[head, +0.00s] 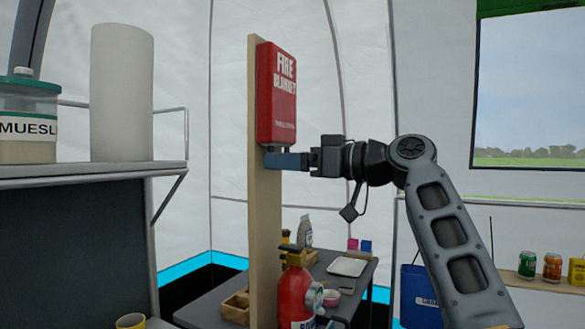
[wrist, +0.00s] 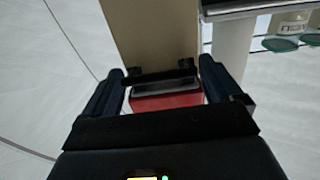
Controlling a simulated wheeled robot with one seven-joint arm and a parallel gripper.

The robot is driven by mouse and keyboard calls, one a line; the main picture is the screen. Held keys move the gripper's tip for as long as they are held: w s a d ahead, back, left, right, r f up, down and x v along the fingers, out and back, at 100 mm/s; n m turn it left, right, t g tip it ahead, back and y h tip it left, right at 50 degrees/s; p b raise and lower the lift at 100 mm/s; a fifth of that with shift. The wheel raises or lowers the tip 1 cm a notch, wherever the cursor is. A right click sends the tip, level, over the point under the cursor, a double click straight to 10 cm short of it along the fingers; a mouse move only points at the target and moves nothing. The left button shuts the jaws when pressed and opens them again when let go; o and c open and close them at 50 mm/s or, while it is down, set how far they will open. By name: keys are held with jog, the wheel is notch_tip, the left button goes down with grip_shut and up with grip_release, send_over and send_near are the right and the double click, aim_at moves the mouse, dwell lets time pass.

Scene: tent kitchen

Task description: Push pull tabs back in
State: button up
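The red fire blanket case (head: 277,95) is fixed upright on a tall wooden board (head: 262,230) in the head view. My gripper (head: 272,160) is level, just below the case's lower edge, with its fingers reaching to the board. In the wrist view my gripper (wrist: 162,75) has its two fingers apart, and part of the red case (wrist: 167,101) shows between them. A dark bar (wrist: 160,77) crosses in front of the board between the fingertips; I cannot tell whether it is the pull tabs. The fingers hide the case's underside in the head view.
A shelf (head: 85,170) with a paper roll (head: 122,92) and a muesli jar (head: 28,118) stands at the left. A red extinguisher (head: 294,290) stands below my gripper, near a low table with small items. Cans (head: 552,266) stand at the right.

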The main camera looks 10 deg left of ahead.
jog(key=shift+o, duration=0.6)
jog(key=shift+d+f, duration=0.1)
jog(key=b+v, duration=0.1)
jog(key=v, duration=0.6)
jog(key=shift+s+d, duration=0.15)
jog(key=shift+d, duration=0.15)
